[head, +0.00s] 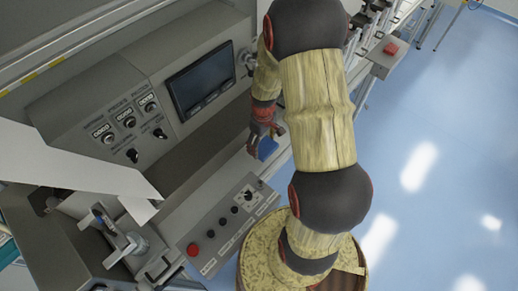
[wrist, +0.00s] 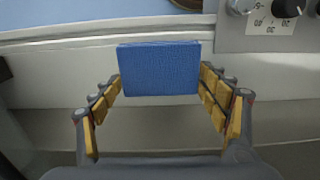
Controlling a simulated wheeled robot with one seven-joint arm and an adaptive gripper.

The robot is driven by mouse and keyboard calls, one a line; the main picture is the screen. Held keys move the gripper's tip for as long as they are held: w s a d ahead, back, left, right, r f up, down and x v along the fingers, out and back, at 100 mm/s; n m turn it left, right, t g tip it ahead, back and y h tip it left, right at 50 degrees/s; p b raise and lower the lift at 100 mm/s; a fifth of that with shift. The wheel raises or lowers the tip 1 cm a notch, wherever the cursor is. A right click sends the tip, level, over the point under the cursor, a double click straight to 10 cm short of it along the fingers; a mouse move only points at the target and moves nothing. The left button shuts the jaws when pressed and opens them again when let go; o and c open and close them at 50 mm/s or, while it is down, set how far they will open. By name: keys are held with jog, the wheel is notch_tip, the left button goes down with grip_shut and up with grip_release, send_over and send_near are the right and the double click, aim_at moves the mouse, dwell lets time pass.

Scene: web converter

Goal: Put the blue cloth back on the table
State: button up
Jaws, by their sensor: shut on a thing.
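The blue cloth (wrist: 159,69) is a flat, folded rectangle between the fingertips of my gripper (wrist: 160,82) in the wrist view. The fingers close on its left and right sides. In the head view my gripper (head: 264,140) is beside the machine's ledge, and a small part of the cloth (head: 267,148) shows by the fingers. Behind the cloth in the wrist view is the pale ledge (wrist: 60,52) of the machine. I cannot tell whether the cloth touches it. My arm hides part of the ledge in the head view.
A control box with a red button (head: 193,249) and black knobs sits on the ledge, left of my arm. A panel with a dark screen (head: 201,80) stands behind. A box with a red button (head: 391,48) is at upper right. Blue floor (head: 450,150) is open at right.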

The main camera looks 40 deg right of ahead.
jog(key=shift+w+a+f, duration=0.25)
jog(key=shift+w+f, duration=0.3)
jog(key=shift+f, duration=0.2)
jog(key=shift+w+f, duration=0.15)
jog(key=shift+f, duration=1.5)
jog(key=shift+f+b, duration=0.2)
jog(key=shift+b, duration=0.1)
jog(key=o, duration=1)
jog(key=shift+o, duration=0.6)
jog(key=shift+r, duration=0.1)
